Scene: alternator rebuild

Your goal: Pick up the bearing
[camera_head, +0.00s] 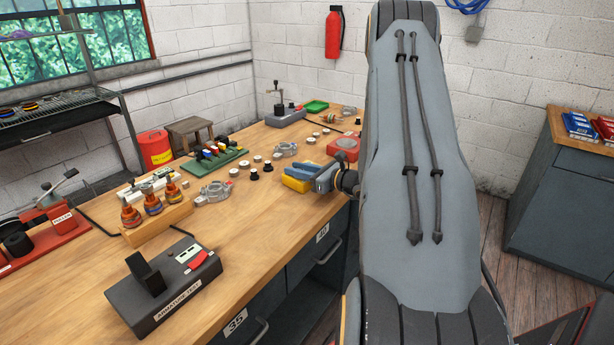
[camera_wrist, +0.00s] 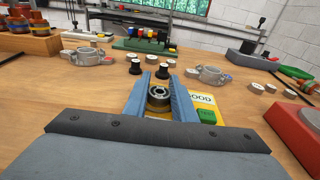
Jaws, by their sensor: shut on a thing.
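The bearing (camera_wrist: 158,95), a dark ring with a metallic inner race, sits between the two blue fingers of my gripper (camera_wrist: 160,90) in the wrist view. The fingers are shut on it from both sides. Behind and around it is a yellow plate (camera_wrist: 208,103) marked "GOOD" with a green patch. I cannot tell whether the bearing touches the plate or is held just above it. In the head view my gripper (camera_head: 302,172) is low over the bench's right edge, beside the yellow plate (camera_head: 296,184); the bearing is hidden there.
The wooden bench (camera_head: 90,285) holds several small ringed parts, metal housings (camera_head: 213,192), a red block (camera_head: 345,146), a green rack (camera_head: 214,158), a wooden stand with copper-wound rotors (camera_head: 154,207) and an armature tester (camera_head: 163,290). Bare wood lies at the front, left of my gripper.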

